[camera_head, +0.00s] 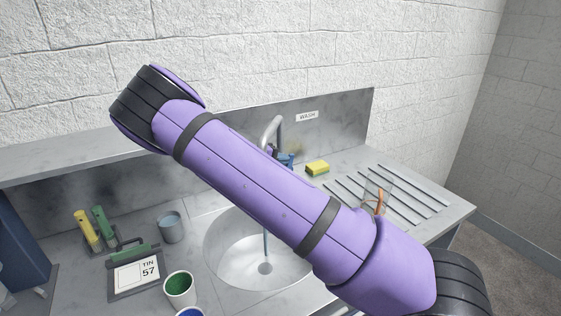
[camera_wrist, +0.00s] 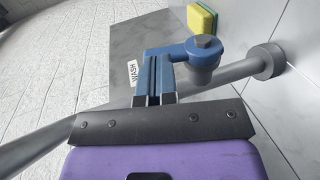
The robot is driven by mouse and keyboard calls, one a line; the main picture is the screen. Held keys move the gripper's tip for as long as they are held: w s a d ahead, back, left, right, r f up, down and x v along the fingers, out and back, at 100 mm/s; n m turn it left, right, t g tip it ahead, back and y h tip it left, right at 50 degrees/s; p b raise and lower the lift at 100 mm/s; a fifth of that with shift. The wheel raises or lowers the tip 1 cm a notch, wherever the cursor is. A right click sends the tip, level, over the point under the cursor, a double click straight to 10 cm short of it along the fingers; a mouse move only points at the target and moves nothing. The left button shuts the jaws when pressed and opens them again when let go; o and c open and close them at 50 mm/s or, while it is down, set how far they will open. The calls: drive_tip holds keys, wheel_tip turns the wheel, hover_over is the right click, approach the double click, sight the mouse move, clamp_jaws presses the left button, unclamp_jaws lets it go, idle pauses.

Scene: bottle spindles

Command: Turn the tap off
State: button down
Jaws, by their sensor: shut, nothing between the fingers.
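The grey tap (camera_head: 273,128) stands behind the round sink basin (camera_head: 235,268), and a thin bluish stream of water (camera_head: 265,246) shows below my arm, reaching the basin. The tap's blue valve (camera_head: 286,159) is on its right side. In the wrist view the valve (camera_wrist: 204,60) sits on the grey pipe, with a blue lever (camera_wrist: 165,50) pointing left. My gripper (camera_wrist: 153,62) is shut and empty, its fingertips at the lever; I cannot tell whether they touch it.
A yellow and green sponge (camera_head: 317,168) lies right of the tap, near a clear glass (camera_head: 377,195) on the ribbed drainer. A blue-grey cup (camera_head: 171,227), a green-filled cup (camera_head: 180,289) and a "TIN 57" sign (camera_head: 136,273) stand left. A splashback reads "WASH" (camera_head: 307,116).

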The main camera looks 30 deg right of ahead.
sight(290, 154)
drive_tip(key=shift+d+r+y, duration=0.2)
drive_tip(key=shift+d+y, duration=0.45)
drive_tip(key=shift+y, duration=0.25)
drive_tip(key=shift+d, duration=0.95)
drive_tip(key=shift+d+f, duration=0.1)
drive_tip(key=shift+d, duration=0.65)
drive_tip(key=v, duration=1)
drive_tip(key=shift+a, duration=0.4)
